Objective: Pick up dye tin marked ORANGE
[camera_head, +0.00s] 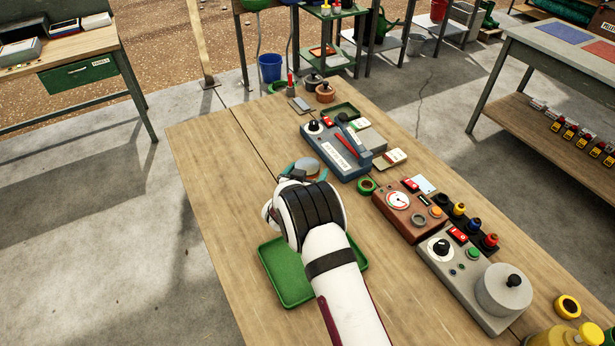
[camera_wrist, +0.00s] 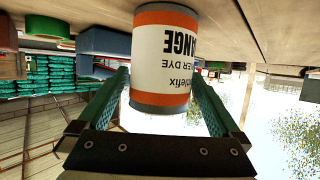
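The dye tin (camera_wrist: 165,60) shows large in the wrist view, upside down in the picture. It is white with orange bands and dark lettering that includes "ANGE" and "ER DYE". It stands on the wooden table (camera_head: 215,180). My gripper (camera_wrist: 160,85) has its two green fingers on either side of the tin. The fingertips are at or very near its sides; I cannot tell whether they press on it. In the head view my arm hides most of the gripper; only a grey lid and some blue-green show beyond my wrist.
A green tray (camera_head: 285,275) lies beside and partly under my arm in the head view. To the right stand a blue device (camera_head: 340,150), a green tape roll (camera_head: 366,186), a brown meter box (camera_head: 405,210) and a grey device (camera_head: 455,265). The table's left side is clear.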

